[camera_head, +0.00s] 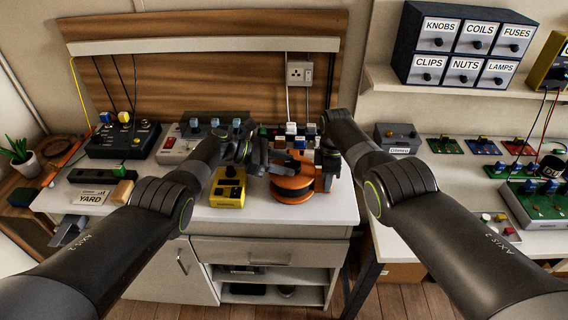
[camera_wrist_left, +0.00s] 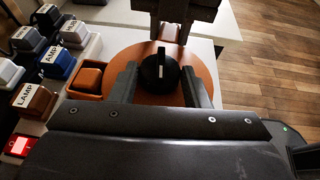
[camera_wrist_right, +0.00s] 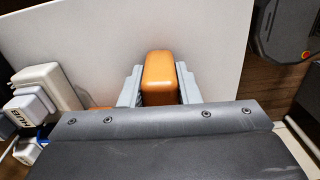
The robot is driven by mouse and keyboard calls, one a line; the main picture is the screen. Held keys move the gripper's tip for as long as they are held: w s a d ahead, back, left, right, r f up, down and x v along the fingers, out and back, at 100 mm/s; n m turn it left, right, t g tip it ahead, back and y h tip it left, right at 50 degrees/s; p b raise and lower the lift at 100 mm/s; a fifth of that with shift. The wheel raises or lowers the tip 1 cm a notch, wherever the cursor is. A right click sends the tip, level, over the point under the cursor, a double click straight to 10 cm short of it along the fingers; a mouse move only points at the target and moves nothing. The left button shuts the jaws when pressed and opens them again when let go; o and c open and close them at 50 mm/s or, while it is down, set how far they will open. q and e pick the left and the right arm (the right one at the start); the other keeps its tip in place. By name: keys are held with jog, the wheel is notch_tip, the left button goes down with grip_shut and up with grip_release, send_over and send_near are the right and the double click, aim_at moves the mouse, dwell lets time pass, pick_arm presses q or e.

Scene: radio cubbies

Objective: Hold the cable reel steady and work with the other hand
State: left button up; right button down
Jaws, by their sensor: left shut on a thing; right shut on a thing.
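The orange cable reel (camera_head: 292,196) lies flat near the front edge of the white bench; its round top also shows in the left wrist view (camera_wrist_left: 205,62). A black knob (camera_wrist_left: 158,72) with a white mark stands on the reel's top. My left gripper (camera_head: 284,160) is shut on this knob, a finger on either side. My right gripper (camera_head: 324,172) is at the reel's right side. It is shut on an upright orange grip (camera_wrist_right: 159,78), seen between its fingers in the right wrist view. The arms hide part of the reel.
A yellow device (camera_head: 227,188) stands just left of the reel. A black box (camera_head: 122,137) with knobs is further left. The right bench holds several circuit boards (camera_head: 482,146). A small bare strip of bench lies right of the reel.

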pick_arm(q)
jog(key=shift+s+f, duration=0.15)
dwell(0.5)
jog(key=o, duration=1)
jog(key=shift+c, duration=0.2)
jog(key=shift+a, duration=0.1)
jog(key=shift+a+r, duration=0.25)
jog(key=shift+a, duration=0.2)
jog(key=w+v, duration=0.1)
jog(key=v, duration=1)
jog(key=shift+s, duration=0.3)
